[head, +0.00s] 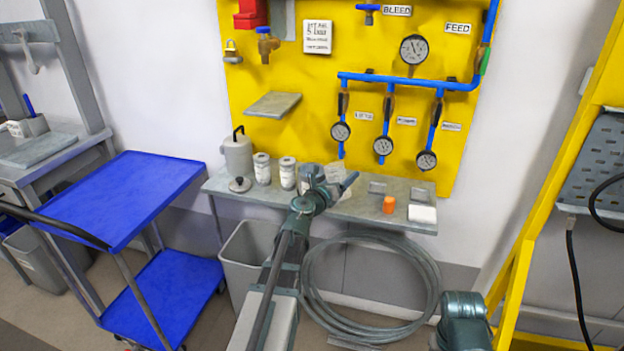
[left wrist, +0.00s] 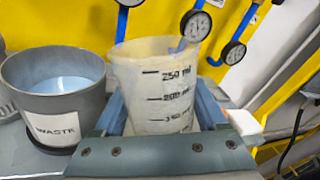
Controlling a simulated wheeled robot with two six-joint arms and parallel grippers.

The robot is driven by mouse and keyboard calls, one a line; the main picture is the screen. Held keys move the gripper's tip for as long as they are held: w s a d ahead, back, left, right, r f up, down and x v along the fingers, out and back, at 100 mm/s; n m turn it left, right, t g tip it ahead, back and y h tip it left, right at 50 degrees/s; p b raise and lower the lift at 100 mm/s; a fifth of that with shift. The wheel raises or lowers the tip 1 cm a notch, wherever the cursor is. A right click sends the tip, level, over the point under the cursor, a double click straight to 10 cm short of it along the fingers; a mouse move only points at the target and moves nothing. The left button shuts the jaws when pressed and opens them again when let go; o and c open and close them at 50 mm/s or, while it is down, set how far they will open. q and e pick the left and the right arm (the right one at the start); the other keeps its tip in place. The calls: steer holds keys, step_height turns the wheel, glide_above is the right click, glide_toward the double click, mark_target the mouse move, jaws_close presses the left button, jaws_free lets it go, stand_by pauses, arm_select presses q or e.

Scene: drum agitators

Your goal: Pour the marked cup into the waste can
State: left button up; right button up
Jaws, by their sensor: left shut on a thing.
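The marked cup (left wrist: 160,85) is translucent white with black lines and ml figures. My left gripper (left wrist: 163,108) is shut around it, one finger on each side, and the cup stands about upright. How full the cup is, I cannot tell. The grey waste can (left wrist: 55,90), with a white WASTE label, stands close to the left of the cup, its top open and pale blue inside. In the head view my left gripper (head: 328,190) is over the wall shelf and partly hides the cup and can. My right gripper is out of view.
The grey shelf (head: 365,209) also bears a grey canister (head: 238,156), two labelled jars (head: 262,168) (head: 287,173), an orange cap (head: 389,204) and a white block (head: 422,213). The yellow gauge panel (head: 290,120) rises behind. A blue cart (head: 125,195) stands left. A coiled hose (head: 425,285) hangs below.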

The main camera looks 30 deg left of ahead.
mark_target(348, 189)
arm_select(q)
steer(key=f+b, duration=0.2)
steer(key=shift+d+f+m, duration=0.2)
steer(key=shift+f+m, duration=0.1)
steer(key=shift+f, duration=0.05)
steer(key=shift+s+d+m, duration=0.1)
steer(key=shift+d+m, duration=0.05)
steer(key=shift+m, duration=0.15)
steer(key=shift+s+d+f+m+t+b, duration=0.15)
steer(key=shift+d+m+t+b, duration=0.15)
steer(key=shift+m+b, duration=0.35)
steer(key=shift+d+f+m+t+b, duration=0.15)
steer(key=shift+d+m+b, duration=0.25)
steer(key=shift+m, duration=0.45)
steer(key=shift+r, duration=0.1)
